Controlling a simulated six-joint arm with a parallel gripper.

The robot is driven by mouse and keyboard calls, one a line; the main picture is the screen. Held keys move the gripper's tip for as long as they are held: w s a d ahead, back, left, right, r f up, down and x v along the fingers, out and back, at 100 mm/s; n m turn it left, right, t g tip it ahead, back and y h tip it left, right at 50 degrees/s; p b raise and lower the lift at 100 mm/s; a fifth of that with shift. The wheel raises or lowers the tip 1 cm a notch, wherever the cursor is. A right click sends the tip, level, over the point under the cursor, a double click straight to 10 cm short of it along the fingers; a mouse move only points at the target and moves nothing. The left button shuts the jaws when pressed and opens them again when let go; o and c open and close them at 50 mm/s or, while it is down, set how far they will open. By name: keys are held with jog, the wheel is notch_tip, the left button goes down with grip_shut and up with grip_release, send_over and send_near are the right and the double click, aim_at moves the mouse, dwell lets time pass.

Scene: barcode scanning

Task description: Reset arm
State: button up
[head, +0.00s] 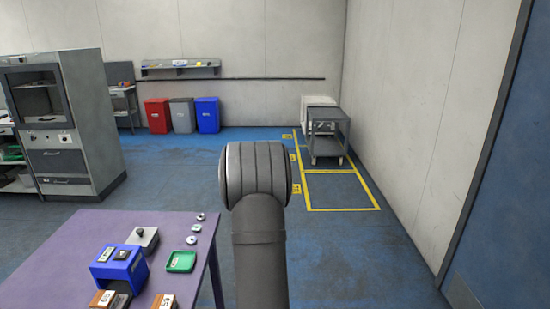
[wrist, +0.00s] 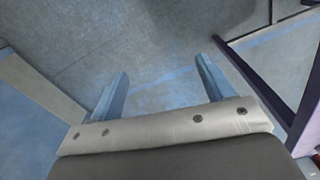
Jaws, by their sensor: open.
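My gripper (wrist: 162,88) shows in the wrist view with its two blue-grey fingers spread apart. It is open and nothing is between the fingers. Below and beyond it is bare blue-grey floor. In the head view my arm stands up in the middle of the picture, to the right of the purple table (head: 75,240), and the gripper itself cannot be seen there. Table legs (wrist: 262,85) show at the right of the wrist view, apart from the fingers.
On the table are a blue device (head: 118,268), a green tray (head: 181,262), small boxes (head: 103,299) and several small round pieces. Red (head: 157,115), grey (head: 182,115) and blue (head: 207,115) bins stand by the far wall. A cart (head: 327,135) stands back right. Floor around the arm is clear.

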jog(key=shift+s+d+f+n, duration=0.1)
jog(key=shift+d+n, duration=0.05)
jog(key=shift+d, duration=0.25)
jog(key=shift+s+d+f+n, duration=0.1)
jog(key=shift+d+n, duration=0.05)
jog(key=shift+d, duration=0.2)
